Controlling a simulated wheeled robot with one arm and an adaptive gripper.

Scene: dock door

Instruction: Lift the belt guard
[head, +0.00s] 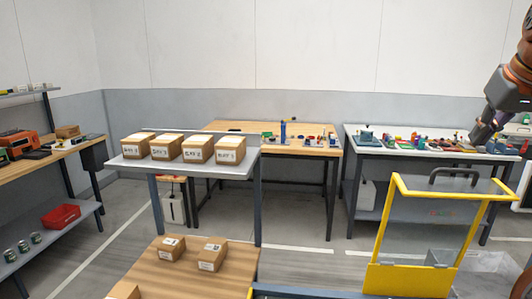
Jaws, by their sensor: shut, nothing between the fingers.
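The belt guard (393,215) is a yellow frame with a clear panel, at the lower right. It has a solid yellow lower part, and a dark arched handle (455,171) stands at its top rail. My gripper (482,136) is at the upper right of the picture, above the handle in the picture and apart from it. Its fingers are small and dark against the table behind. It is shut and holds nothing.
Several labelled boxes (196,150) sit on a shelf at centre left, with more boxes (212,255) on a wooden top below. Floor (310,232) shows between them.

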